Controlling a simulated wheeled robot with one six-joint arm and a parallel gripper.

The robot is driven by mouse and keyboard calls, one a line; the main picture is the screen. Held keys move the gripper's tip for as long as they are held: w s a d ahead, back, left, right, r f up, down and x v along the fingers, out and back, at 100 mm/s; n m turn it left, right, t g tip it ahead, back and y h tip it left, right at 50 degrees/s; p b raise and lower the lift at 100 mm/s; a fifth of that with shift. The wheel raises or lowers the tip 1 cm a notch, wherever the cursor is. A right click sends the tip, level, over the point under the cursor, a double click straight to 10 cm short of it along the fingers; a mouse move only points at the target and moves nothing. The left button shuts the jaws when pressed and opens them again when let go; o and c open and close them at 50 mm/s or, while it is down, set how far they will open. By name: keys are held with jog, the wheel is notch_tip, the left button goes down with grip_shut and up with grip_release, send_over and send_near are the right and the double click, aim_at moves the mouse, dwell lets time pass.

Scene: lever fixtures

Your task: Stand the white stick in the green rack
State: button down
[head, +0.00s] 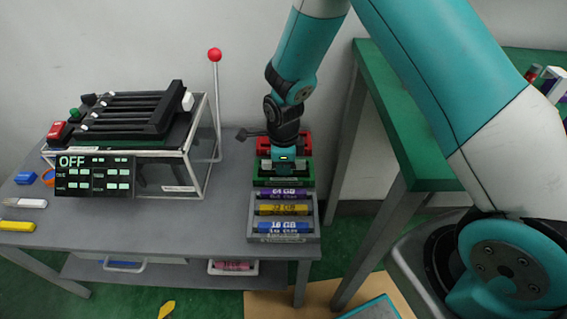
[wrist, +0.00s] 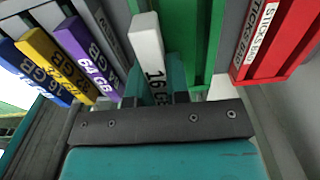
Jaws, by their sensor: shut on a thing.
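My gripper (head: 284,166) is low over the green rack (head: 284,182), which stands between the red and grey racks. In the wrist view, the white stick (wrist: 147,38), marked 16 GB, is between the fingers of my gripper (wrist: 156,84), which is shut on it. The green rack (wrist: 202,40) shows just to the right of the stick there. In the head view, my gripper hides most or all of the stick. I cannot tell whether the stick touches the green rack or its slot.
The grey rack (head: 313,222) in front holds purple (head: 283,194), yellow (head: 284,210) and blue (head: 283,228) sticks. The red rack (head: 304,142) is behind. A lever fixture (head: 150,125) and a red-knobbed lever (head: 215,56) stand left. A green-topped table (head: 400,130) is right.

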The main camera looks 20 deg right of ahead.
jog(key=shift+f+b, duration=0.5)
jog(key=shift+f, duration=0.5)
jog(key=c, duration=1)
grip_release()
notch_tip(320, 180, up, 18)
jog(key=p, duration=0.3)
jog(key=shift+f, duration=0.25)
